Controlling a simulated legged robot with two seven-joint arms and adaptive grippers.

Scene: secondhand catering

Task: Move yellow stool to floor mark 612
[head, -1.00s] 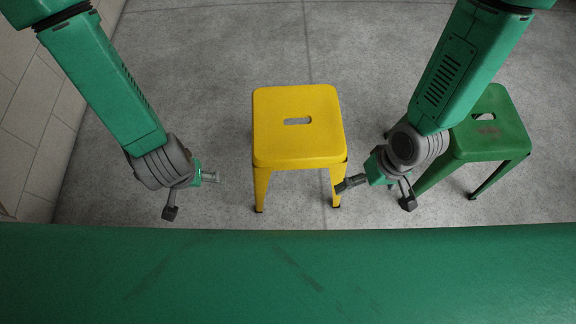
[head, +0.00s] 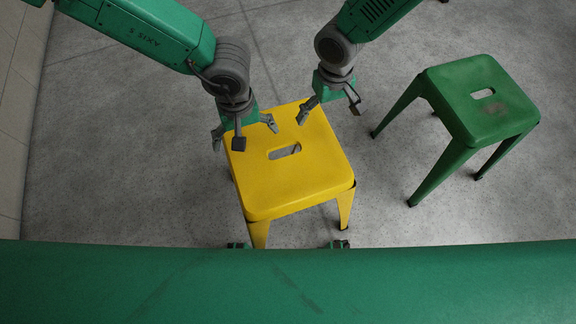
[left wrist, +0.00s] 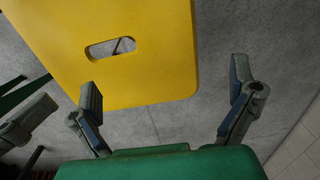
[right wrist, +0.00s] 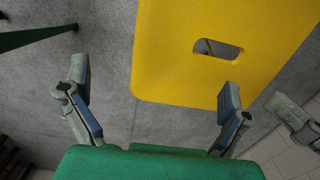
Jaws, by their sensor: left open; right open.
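The yellow stool (head: 290,175) stands upright on the floor in the head view, with a slot in its seat. My left gripper (head: 243,132) is open and empty at the seat's far left corner. My right gripper (head: 329,112) is open and empty at the seat's far right corner. The left wrist view shows the seat (left wrist: 150,65) with one finger over it and the other beyond its edge. The right wrist view shows the seat (right wrist: 175,65) in the same way, mirrored. I cannot tell whether any finger touches it. Floor mark 612 is not visible.
A green stool (head: 485,105) stands to the right of the yellow stool, with a gap of floor between them. A pale tiled wall (head: 18,100) runs along the left edge. Grey floor (head: 110,170) is clear between this wall and the yellow stool.

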